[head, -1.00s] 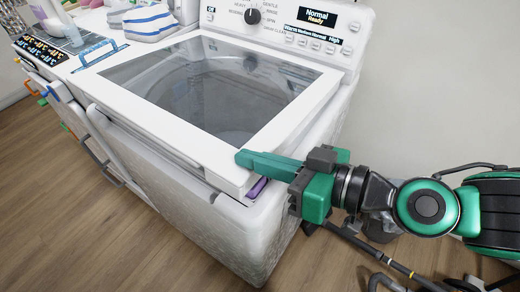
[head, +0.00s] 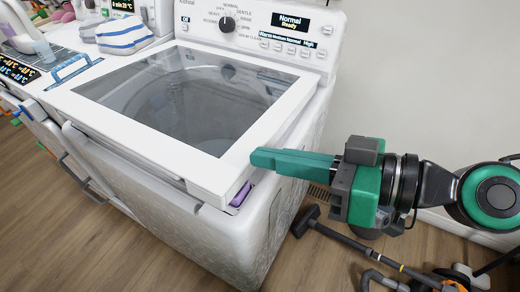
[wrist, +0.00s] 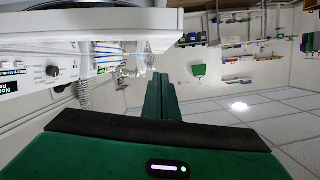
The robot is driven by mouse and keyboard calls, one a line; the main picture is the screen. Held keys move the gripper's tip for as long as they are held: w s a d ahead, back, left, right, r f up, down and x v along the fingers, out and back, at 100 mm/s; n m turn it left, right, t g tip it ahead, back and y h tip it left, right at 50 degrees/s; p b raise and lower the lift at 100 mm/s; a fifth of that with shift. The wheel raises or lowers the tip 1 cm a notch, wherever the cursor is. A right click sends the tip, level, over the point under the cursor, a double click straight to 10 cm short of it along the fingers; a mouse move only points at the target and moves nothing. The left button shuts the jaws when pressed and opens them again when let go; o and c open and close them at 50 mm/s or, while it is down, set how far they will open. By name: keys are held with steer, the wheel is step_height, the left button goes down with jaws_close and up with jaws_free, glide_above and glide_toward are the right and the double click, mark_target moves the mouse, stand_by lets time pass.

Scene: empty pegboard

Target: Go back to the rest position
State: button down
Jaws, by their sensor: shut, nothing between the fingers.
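My gripper (head: 290,163) is green with grey parts and reaches in from the right in the head view. Its fingers are shut together with nothing between them. The fingertips are at the front right corner of the washing machine's lid (head: 180,110), close beside it; whether they touch cannot be told. In the wrist view the shut fingers (wrist: 160,97) point away from the camera, with the white washer (wrist: 90,28) at the upper left.
The white washer's control panel (head: 270,30) is at the back. A purple part (head: 241,195) shows under the lid's corner. A floor tool with a dark tube (head: 350,240) lies below my arm. The wall (head: 430,70) at the right is bare.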

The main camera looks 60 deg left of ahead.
steer(key=shift+v, duration=1.55)
